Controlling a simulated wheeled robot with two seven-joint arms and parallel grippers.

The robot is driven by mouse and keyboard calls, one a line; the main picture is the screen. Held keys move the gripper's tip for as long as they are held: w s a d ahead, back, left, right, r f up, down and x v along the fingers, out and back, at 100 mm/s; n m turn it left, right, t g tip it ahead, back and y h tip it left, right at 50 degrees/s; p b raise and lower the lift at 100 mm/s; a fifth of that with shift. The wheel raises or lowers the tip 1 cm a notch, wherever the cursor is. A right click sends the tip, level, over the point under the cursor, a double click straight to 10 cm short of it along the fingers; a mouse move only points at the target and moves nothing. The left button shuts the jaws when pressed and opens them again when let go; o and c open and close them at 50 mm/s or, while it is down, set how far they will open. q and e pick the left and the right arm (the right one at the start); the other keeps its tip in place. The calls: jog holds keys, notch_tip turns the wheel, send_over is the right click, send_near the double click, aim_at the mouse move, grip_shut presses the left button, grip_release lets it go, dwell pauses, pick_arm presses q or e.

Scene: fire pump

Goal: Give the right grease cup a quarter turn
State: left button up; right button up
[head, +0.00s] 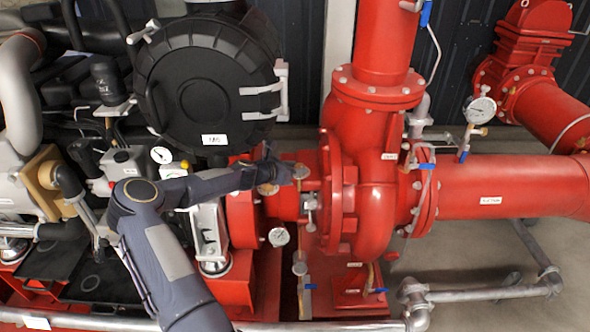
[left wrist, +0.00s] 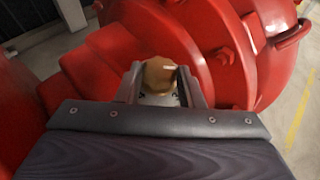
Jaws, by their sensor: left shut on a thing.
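The right grease cup (head: 300,171) is a small brass-coloured cap on top of the red bearing housing, just left of the pump casing. In the left wrist view the brass cup (left wrist: 159,74) stands between the two fingers. My left gripper (head: 290,171) reaches in from the left and is shut on this cup. The fingers (left wrist: 158,84) are on either side of it. Another brass-coloured cup (head: 267,189) sits a little to the left, partly hidden by my left arm. My right gripper is not in view.
The red pump casing (head: 376,190) with its bolted flange rises close to the right of my gripper. A large black round housing (head: 205,85) stands behind my forearm.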

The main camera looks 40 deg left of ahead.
pick_arm(q)
jog(key=shift+a+m+h, duration=0.1)
jog(key=shift+m+h, duration=0.4)
jog(key=shift+h, duration=0.1)
jog(key=o, duration=1)
